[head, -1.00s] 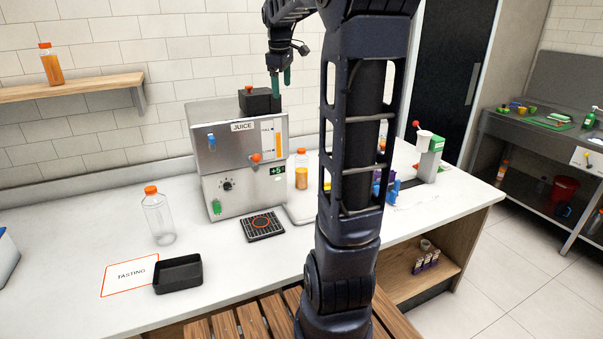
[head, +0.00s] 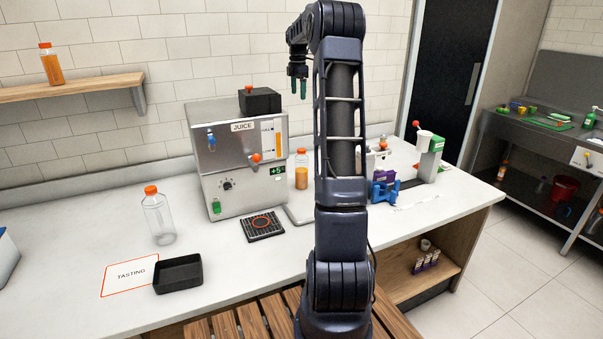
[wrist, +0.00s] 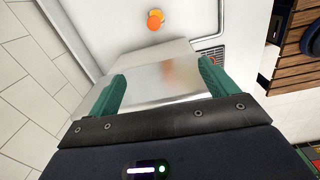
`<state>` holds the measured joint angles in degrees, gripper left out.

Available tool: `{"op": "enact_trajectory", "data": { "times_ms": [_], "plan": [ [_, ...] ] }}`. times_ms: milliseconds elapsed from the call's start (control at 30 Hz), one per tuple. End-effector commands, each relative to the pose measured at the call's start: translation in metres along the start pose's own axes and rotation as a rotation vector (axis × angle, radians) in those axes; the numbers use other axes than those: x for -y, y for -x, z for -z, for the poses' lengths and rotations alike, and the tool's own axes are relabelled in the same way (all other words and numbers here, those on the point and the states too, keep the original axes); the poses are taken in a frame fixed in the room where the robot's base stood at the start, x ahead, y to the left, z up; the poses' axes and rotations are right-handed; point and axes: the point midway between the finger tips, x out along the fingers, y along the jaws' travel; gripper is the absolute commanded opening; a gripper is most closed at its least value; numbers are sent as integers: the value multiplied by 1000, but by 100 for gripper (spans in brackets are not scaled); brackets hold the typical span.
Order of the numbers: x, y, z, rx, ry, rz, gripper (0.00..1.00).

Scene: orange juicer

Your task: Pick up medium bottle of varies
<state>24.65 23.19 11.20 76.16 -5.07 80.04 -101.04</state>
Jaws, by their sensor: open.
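A bottle with an orange cap (head: 301,170), about half full of orange juice, stands upright on the counter just right of the juicer (head: 222,180). A bottle with an orange cap also shows from above in the wrist view (wrist: 155,20), beyond my fingertips. A larger clear bottle (head: 158,218), also orange-capped, looks empty and stands left of the juicer. A filled orange bottle (head: 51,65) stands on the wall shelf. My gripper (head: 297,88), with green fingers, is open and empty. It is high near the juicer's upper right, apart from every bottle.
A black grille (head: 262,227) lies before the juicer, and a black hopper (head: 260,101) sits on top. A black tray (head: 178,275) and TASTING card (head: 130,274) lie at front left. Right of my arm are a blue holder (head: 384,190) and a green-white device (head: 431,158).

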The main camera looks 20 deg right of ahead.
Motion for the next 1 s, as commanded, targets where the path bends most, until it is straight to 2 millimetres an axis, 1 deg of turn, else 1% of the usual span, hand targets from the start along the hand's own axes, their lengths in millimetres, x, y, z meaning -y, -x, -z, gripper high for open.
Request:
{"op": "enact_trajectory", "data": {
  "times_ms": [100,367,400,533,600,667,700,767,800,867,900,1000],
  "plan": [
    [-8,-7,-9,-5,27,6,85],
    [-20,-19,-23,-16,76,16,85],
    [-19,-27,-22,-16,77,18,85],
    [-18,-51,-21,-16,75,19,85],
    [-18,-68,-21,-16,75,20,85],
    [-17,-81,-21,-16,74,19,85],
    [-17,-94,-20,-16,74,19,85],
    [-17,-108,-20,-16,74,19,85],
    [-17,-121,-20,-16,74,20,85],
    [-16,-134,-20,-16,74,19,85],
    [-17,-144,-20,-16,74,19,85],
    [-17,-160,-19,-15,74,16,85]
  ]
}}
